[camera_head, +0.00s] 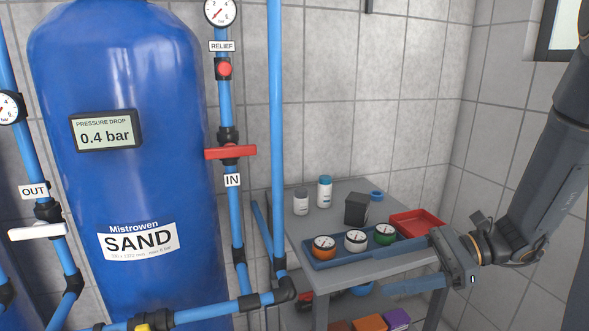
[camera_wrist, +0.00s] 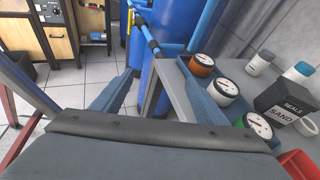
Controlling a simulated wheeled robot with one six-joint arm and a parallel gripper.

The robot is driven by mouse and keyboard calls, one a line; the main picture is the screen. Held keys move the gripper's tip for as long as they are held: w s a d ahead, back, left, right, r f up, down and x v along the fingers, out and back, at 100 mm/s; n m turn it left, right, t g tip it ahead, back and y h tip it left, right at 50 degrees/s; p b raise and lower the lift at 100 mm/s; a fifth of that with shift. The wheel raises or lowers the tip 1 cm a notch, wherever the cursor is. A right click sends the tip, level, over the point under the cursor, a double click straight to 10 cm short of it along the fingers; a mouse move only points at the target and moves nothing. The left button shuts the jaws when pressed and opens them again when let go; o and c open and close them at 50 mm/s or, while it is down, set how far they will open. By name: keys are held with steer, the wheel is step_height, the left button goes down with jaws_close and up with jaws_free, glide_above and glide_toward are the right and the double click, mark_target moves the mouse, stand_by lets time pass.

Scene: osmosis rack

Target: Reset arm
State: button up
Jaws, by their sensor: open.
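My gripper (camera_head: 382,272) is at the right end of the grey table in the head view, with its fingers pointing left. In the wrist view the fingers of my gripper (camera_wrist: 157,72) stand wide apart with nothing between them. One finger is close to the front of the blue tray (camera_head: 318,265); I cannot tell whether they touch. The tray holds an orange gauge (camera_head: 323,246), a white gauge (camera_head: 355,240) and a green gauge (camera_head: 384,234). My arm reaches in from the right edge of the head view.
The table (camera_head: 330,197) also bears two bottles, a dark seals box (camera_head: 357,208) and a red tray (camera_head: 417,222). Blue pipes (camera_head: 277,150) and the large blue sand tank (camera_head: 120,180) stand left of it. Colored boxes (camera_head: 370,322) sit on the lower shelf.

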steer(key=s+a+f+n+g+h+p, duration=0.1)
steer(key=s+f+n+h+p, duration=0.1)
steer(key=s+n+h, duration=0.9)
steer(key=n+h, duration=0.2)
steer(key=n, duration=0.5)
steer(key=shift+s+f+g+h, duration=0.2)
steer(key=shift+f+g+h, duration=0.1)
steer(key=shift+g+h, duration=0.1)
